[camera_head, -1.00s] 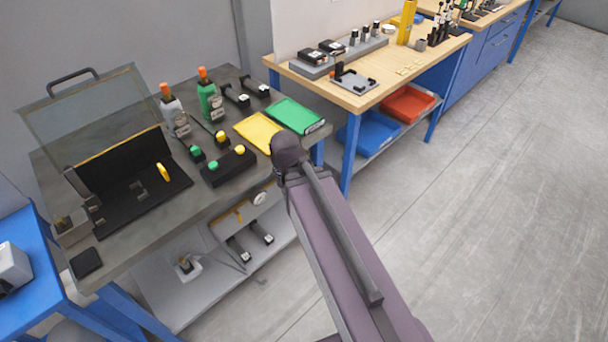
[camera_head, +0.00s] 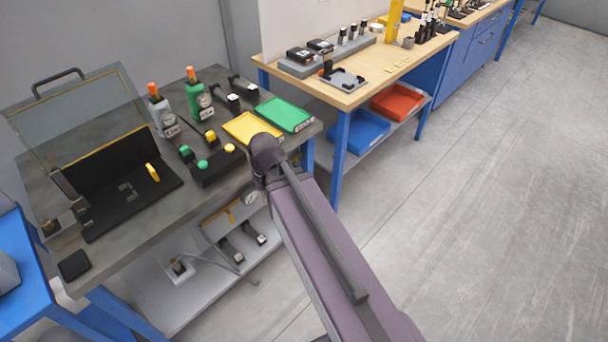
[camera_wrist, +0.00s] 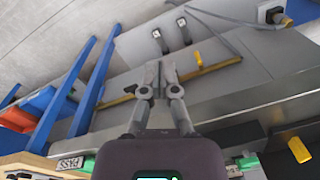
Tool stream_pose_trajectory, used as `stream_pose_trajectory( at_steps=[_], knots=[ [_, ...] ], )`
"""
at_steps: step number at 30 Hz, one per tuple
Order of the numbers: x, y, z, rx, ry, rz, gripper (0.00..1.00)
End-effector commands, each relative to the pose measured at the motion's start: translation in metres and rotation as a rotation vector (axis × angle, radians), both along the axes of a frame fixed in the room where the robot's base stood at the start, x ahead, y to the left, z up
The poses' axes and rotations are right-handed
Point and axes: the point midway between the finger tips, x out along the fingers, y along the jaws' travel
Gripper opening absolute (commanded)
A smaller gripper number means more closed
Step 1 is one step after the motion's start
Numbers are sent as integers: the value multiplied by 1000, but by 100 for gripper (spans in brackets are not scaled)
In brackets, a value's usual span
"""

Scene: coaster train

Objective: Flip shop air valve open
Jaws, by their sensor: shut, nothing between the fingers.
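The shop air line shows in the wrist view as a yellow pipe (camera_wrist: 115,101) along the grey bench's underside. A short yellow lever (camera_wrist: 199,60), which looks like the valve handle, sticks out across the pipe. My gripper (camera_wrist: 160,67) has its fingers together and empty, over the pipe in the picture and left of the lever, apart from it. I cannot tell its depth to the pipe. In the head view the yellow pipe (camera_head: 229,213) shows below the bench top, left of my arm; my gripper is hidden there.
The grey bench (camera_head: 112,228) carries a yellow tray (camera_head: 252,128), a green tray (camera_head: 285,114), a button box (camera_head: 217,168) and a lidded fixture. A round gauge (camera_head: 252,198) sits under its front edge. The lower shelf (camera_head: 150,290) holds several parts. The floor at right is clear.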

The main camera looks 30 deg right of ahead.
Motion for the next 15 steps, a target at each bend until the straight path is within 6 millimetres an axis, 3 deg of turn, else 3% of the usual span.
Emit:
stream_pose_trajectory(
  at_steps=[1, 15],
  knots=[
    [5, -8, -12, 18, 0, -8, 0],
    [55, -28, -89, 312, -17, -143, 0]
  ],
)
